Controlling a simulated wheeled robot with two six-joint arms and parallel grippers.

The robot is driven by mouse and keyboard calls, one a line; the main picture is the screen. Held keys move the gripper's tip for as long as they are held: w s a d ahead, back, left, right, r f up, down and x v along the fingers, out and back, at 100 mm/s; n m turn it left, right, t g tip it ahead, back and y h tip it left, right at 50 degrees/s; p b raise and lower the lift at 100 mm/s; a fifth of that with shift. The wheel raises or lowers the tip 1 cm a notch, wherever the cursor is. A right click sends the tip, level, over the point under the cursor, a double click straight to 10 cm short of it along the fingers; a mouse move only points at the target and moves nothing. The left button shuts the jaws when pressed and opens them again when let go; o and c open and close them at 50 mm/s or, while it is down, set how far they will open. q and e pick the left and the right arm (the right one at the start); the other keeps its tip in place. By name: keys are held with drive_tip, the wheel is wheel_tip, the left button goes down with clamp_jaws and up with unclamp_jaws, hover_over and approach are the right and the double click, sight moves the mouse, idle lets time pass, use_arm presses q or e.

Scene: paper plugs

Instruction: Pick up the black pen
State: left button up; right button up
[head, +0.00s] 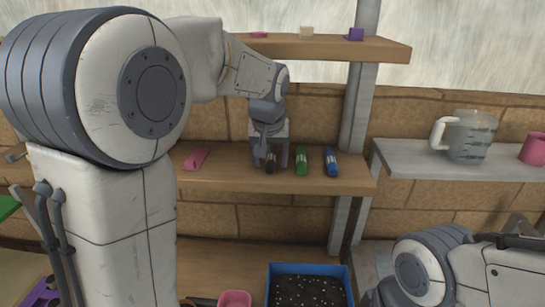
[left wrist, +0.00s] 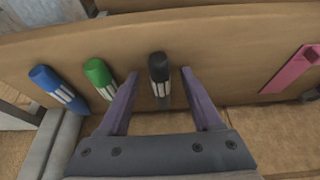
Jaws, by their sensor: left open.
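The black pen (head: 271,167) lies on the middle wooden shelf, partly hidden by my left gripper in the head view. My left gripper (head: 271,162) is open, with one finger on each side of the pen. In the left wrist view the black pen (left wrist: 159,78) lies between the two purple-grey fingers of my left gripper (left wrist: 159,75), with a gap on both sides. A green pen (head: 301,161) and a blue pen (head: 331,162) lie to its right in the head view. My right gripper is not clearly seen; only part of my right arm shows at the lower right.
A pink object (head: 196,159) lies on the middle shelf (head: 230,178) to the left. A grey metal post (head: 357,110) stands right of the pens. A measuring jug (head: 470,137) stands on the right shelf. A blue tray (head: 311,268) with dark contents is below.

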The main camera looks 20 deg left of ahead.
use_arm(q)
clamp_jaws()
